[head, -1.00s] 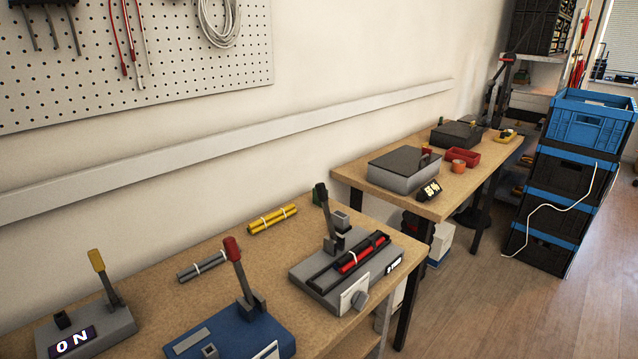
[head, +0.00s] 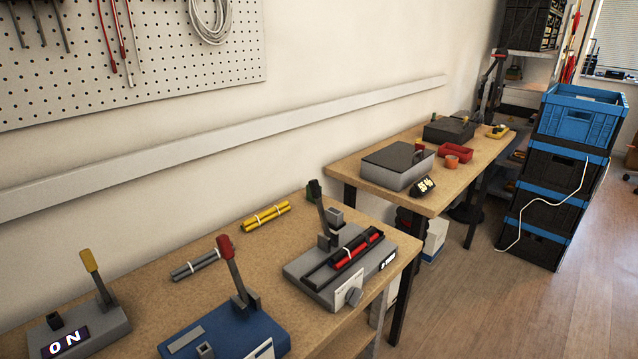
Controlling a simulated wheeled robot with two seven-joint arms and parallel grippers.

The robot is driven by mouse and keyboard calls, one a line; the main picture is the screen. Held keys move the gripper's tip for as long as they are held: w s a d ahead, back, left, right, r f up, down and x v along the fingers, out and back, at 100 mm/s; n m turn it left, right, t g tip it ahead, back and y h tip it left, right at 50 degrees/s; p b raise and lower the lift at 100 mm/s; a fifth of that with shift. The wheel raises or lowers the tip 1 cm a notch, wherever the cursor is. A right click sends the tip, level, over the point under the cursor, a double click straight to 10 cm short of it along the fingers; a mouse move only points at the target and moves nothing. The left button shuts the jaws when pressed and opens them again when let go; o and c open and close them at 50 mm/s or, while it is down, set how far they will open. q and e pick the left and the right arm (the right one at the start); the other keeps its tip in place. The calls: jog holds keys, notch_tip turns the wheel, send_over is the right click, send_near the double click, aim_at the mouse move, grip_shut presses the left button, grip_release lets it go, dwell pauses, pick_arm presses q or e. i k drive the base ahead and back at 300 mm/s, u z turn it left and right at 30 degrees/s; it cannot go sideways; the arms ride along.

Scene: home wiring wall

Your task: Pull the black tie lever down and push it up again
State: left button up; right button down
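The black tie lever (head: 320,204) stands up, slightly tilted, on a grey device (head: 299,268) at the right end of the near workbench. Its tip is dark. Neither of my grippers shows in the head view.
A blue device with a red-tipped lever (head: 224,247) and a grey device with a yellow-tipped lever (head: 89,261), its display reading ON, stand to the left. Grey rods (head: 195,265) and yellow rods (head: 266,215) lie behind. Stacked crates (head: 570,120) stand on the floor at right.

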aim_at(314, 185)
jog(key=z, duration=1.65)
jog(key=i, duration=1.9)
jog(key=u, duration=2.45)
